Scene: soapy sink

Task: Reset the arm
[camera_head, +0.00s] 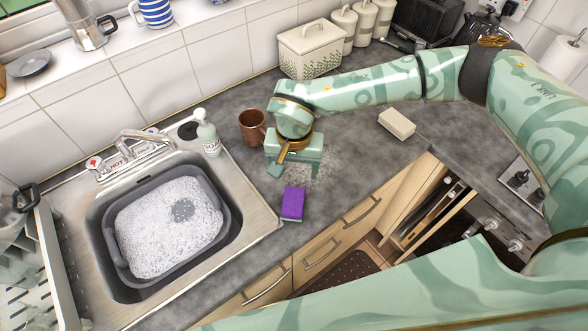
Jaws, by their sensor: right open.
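My right arm reaches in from the right, over the worktop. Its right gripper (295,171) points down at the worktop, open, with nothing visible between its fingers. A purple and dark sponge (292,202) lies on the worktop just in front of the gripper, apart from it in the picture. My left gripper is not in view.
A sink (262,221) with a grey basin (229,201) of foamy water is at left. A soap bottle (208,137) and brown mug (252,126) stand left of the gripper. A cream block (397,123) lies to the right. An open drawer (437,225) is below the counter edge.

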